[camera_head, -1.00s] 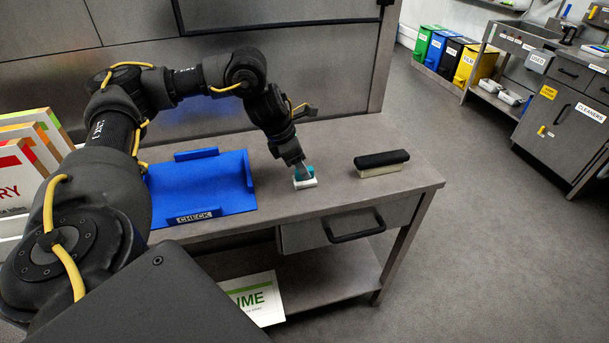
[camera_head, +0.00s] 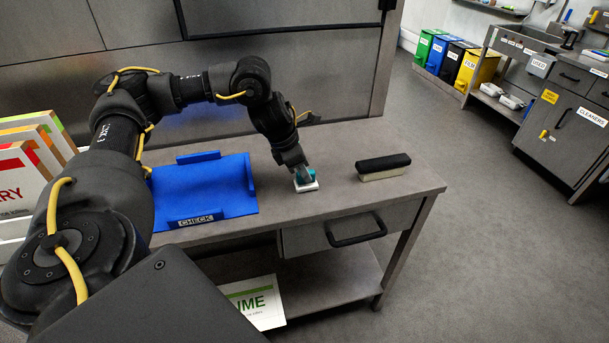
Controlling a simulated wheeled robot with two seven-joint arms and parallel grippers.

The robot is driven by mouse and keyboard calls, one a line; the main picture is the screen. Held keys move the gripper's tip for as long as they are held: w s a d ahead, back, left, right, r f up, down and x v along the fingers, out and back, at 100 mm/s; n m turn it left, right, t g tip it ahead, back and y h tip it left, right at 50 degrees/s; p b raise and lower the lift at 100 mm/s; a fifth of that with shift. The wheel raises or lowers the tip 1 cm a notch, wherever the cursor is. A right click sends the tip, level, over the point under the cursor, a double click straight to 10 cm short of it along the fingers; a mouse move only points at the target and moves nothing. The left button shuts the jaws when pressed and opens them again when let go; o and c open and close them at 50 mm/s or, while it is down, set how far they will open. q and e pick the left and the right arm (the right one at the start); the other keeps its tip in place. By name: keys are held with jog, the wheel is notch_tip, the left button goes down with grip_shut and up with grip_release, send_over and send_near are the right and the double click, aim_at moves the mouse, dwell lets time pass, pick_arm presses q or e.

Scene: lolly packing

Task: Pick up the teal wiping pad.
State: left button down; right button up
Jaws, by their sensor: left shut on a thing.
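The teal wiping pad (camera_head: 306,184) has a teal top and a white base. It sits on the grey bench (camera_head: 330,205), between the blue tray and a black-topped brush block. My left gripper (camera_head: 303,174) reaches down from above and is shut on the teal top of the pad. The fingers partly hide the teal part. The white base looks to be on or very near the bench top; I cannot tell which. My right gripper is not in view.
A blue tray marked CHECK (camera_head: 205,188) lies left of the pad. A block with a black top (camera_head: 383,165) lies right of it. Cartons (camera_head: 22,180) stand at the far left. A drawer (camera_head: 350,228) is below the bench edge. Coloured bins (camera_head: 470,70) stand far back.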

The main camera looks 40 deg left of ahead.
pick_arm(q)
jog(key=shift+r, duration=0.55)
jog(key=v, duration=0.1)
jog(key=b+v, duration=0.1)
jog(key=v, duration=0.1)
jog(key=shift+w+r, duration=0.15)
jog(key=shift+w, duration=0.05)
jog(key=s+a+r+p, duration=0.6)
jog(key=s+a+r, duration=0.2)
jog(key=a, duration=0.2)
jog(key=shift+s+r, duration=0.35)
jog(key=shift+r, duration=0.05)
